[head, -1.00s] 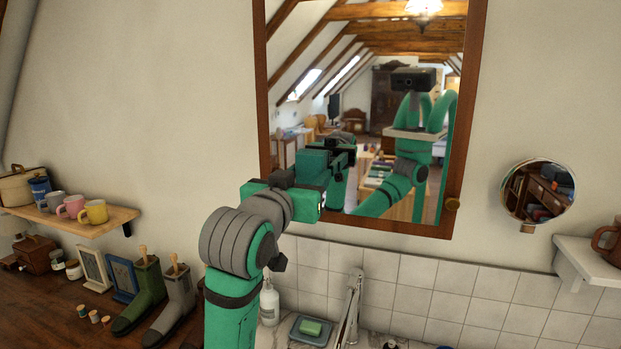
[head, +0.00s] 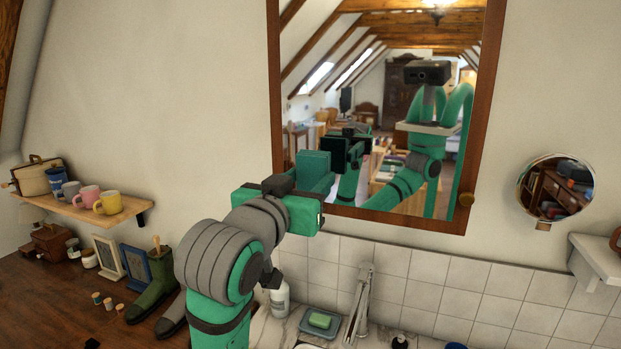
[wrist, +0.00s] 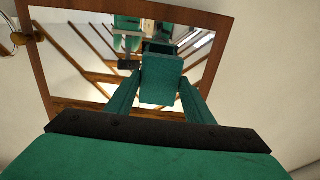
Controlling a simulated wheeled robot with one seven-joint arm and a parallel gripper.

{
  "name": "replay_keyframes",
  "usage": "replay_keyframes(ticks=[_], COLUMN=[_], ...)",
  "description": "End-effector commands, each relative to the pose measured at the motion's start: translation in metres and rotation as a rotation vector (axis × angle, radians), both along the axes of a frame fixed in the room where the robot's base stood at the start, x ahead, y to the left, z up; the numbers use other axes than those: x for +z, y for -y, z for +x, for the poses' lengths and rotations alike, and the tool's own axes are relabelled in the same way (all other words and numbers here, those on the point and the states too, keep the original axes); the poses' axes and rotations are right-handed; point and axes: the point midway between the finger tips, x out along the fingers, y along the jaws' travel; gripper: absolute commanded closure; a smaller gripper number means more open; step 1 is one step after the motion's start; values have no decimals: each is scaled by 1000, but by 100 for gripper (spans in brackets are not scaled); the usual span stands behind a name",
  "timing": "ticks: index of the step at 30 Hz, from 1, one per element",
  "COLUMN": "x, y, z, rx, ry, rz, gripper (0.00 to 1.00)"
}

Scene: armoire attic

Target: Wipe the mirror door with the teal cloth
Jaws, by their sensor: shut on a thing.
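The mirror door (head: 385,95) hangs on the wall in a brown wooden frame with a round knob at its lower right. My gripper (head: 308,187) is at the mirror's lower left in the head view. In the wrist view, my gripper (wrist: 161,88) is shut on the teal cloth (wrist: 162,75), which looks like a thick folded pad between the two fingers. The pad faces the glass; I cannot tell whether it touches. In the head view the cloth is hard to separate from my gripper and its reflection. The mirror reflects my arm and the attic.
A round shaving mirror (head: 556,188) and a white shelf (head: 597,258) are at the right. A tap (head: 360,300) and soap dish (head: 320,322) are below the mirror. At left are a shelf with mugs (head: 108,203), picture frames and boots (head: 155,285).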

Motion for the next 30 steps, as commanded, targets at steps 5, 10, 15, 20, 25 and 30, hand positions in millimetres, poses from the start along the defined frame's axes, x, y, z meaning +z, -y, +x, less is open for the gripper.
replay_keyframes(ticks=[5, 10, 15, 20, 25, 30], x=[0, 0, 0, 0, 0, 0], y=[0, -1, -5, -8, -9, -9], z=[0, -3, -14, -26, -29, -29], rx=[0, 0, 0, 0, -1, -1], ry=[0, 1, 1, 0, 0, 0], rz=[0, 0, 0, -1, -1, 0], gripper=[73, 73, 73, 73, 73, 73])
